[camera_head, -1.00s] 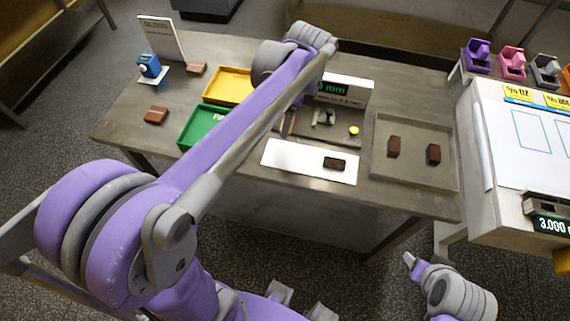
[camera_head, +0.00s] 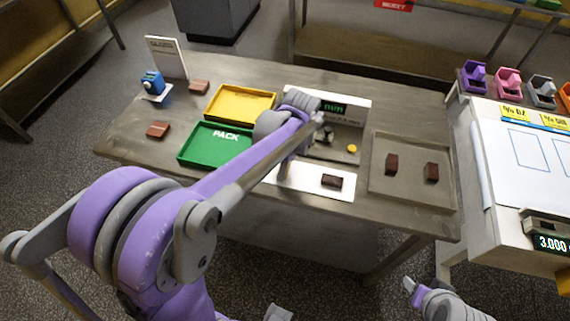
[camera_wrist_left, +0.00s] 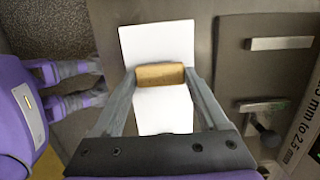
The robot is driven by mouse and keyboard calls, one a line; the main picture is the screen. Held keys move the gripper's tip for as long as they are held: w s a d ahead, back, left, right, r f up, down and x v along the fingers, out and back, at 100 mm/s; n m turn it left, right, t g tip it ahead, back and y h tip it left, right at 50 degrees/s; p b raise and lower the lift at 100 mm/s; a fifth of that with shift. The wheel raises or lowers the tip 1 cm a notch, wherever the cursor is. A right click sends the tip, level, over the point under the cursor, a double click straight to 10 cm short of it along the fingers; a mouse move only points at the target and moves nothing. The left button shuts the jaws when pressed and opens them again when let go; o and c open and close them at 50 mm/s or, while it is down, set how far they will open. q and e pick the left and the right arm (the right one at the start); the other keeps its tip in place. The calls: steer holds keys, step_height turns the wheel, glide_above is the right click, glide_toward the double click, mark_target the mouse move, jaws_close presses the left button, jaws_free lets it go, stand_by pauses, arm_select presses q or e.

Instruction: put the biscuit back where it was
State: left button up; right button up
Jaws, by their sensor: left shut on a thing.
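My left gripper (camera_wrist_left: 160,76) is shut on a tan biscuit (camera_wrist_left: 160,75), held crosswise between the two fingers over the white strip (camera_wrist_left: 157,42). I cannot tell whether the biscuit touches the strip. In the head view the left gripper (camera_head: 283,178) is over the left part of the white strip (camera_head: 311,191), and the tan biscuit is not clear there. A dark brown piece (camera_head: 332,181) lies on the strip to its right; the wrist view does not show it. My right gripper (camera_head: 409,285) is low at the right, away from the table; its jaws are unclear.
A grey tray (camera_head: 410,204) with two dark pieces is at the right. A green PACK tray (camera_head: 187,154) and yellow tray (camera_head: 213,112) are at the left. A gauge with a display (camera_head: 352,107) stands behind the strip. Two brown pieces and a blue device (camera_head: 152,83) are far left.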

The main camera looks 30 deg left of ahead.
arm_select(q)
steer(key=shift+f, duration=0.25)
steer(key=shift+f, duration=0.2)
steer(key=o, duration=0.9)
steer(key=shift+r, duration=0.1)
